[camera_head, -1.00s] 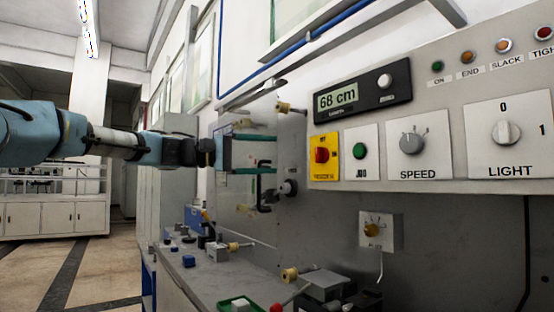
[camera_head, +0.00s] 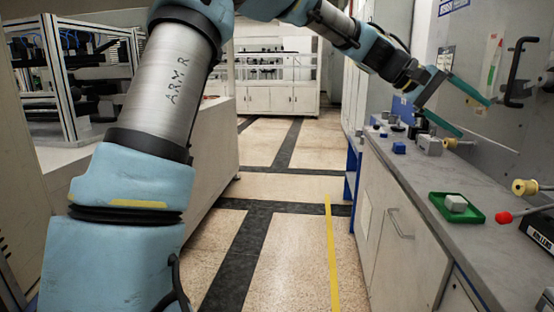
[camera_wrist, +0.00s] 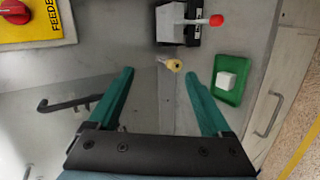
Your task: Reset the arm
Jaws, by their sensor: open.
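My gripper (camera_head: 452,103) has two long green fingers spread apart with nothing between them. In the head view it hangs at the end of my blue and grey arm, above the grey worktop (camera_head: 440,178) and in front of the upright panel. In the wrist view the gripper (camera_wrist: 162,75) is open, and a small yellow knob (camera_wrist: 173,66) shows beyond the gap between the fingertips. The fingers touch no object that I can make out.
A green tray (camera_head: 438,212) with a white block (camera_head: 456,203) lies on the worktop. A red-tipped lever (camera_head: 503,217) and a black handle (camera_head: 519,65) stick out nearby. Small blue blocks (camera_head: 399,148) sit further back. The tiled floor (camera_head: 290,235) to the left is clear.

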